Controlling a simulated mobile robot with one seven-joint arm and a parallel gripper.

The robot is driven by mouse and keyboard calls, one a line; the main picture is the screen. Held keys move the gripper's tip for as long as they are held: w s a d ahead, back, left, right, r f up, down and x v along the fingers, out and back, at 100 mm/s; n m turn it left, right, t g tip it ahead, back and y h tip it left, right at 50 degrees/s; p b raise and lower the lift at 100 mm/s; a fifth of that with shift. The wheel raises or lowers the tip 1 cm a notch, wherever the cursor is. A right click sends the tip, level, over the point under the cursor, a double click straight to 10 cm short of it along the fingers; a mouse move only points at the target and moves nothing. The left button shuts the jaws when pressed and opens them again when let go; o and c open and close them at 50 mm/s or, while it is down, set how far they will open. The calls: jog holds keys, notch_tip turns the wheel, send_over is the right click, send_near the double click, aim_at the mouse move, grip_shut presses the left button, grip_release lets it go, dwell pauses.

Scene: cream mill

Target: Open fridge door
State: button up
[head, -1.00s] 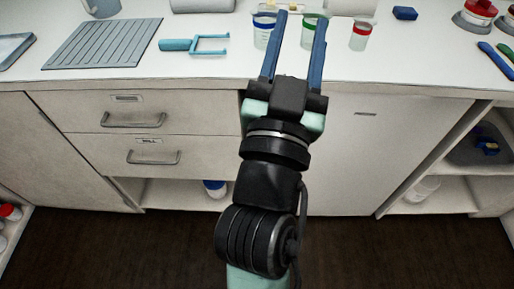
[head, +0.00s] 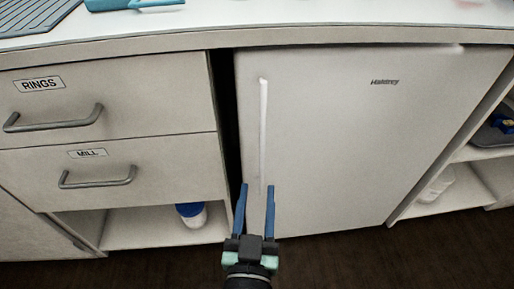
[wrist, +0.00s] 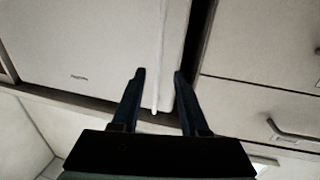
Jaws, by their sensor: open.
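The fridge door (head: 370,140) is a pale panel under the counter and looks shut. Its long, thin white handle (head: 263,125) runs vertically near the door's left edge. My gripper (head: 257,187) is open, with its blue fingers pointing up at the handle's lower end. In the wrist view, which looks turned over, the handle (wrist: 158,45) runs down between the two open fingers (wrist: 159,73) without the jaws closed on it. Whether a finger touches the handle or door cannot be told.
Left of the fridge are the RINGS drawer (head: 110,105) and the MILL drawer (head: 130,170), both shut, with bar handles. A blue-lidded jar (head: 191,215) stands on the shelf below. Open shelves (head: 470,180) lie to the right. The counter edge (head: 330,36) overhangs above.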

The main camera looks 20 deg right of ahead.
aim_at(262, 149)
jog(key=p+x, duration=0.1)
jog(key=x, duration=1.1)
jog(key=shift+w+d+r+p, duration=0.1)
jog(key=shift+w+p, duration=0.05)
jog(key=shift+p, duration=0.15)
grip_shut()
dwell(0.9)
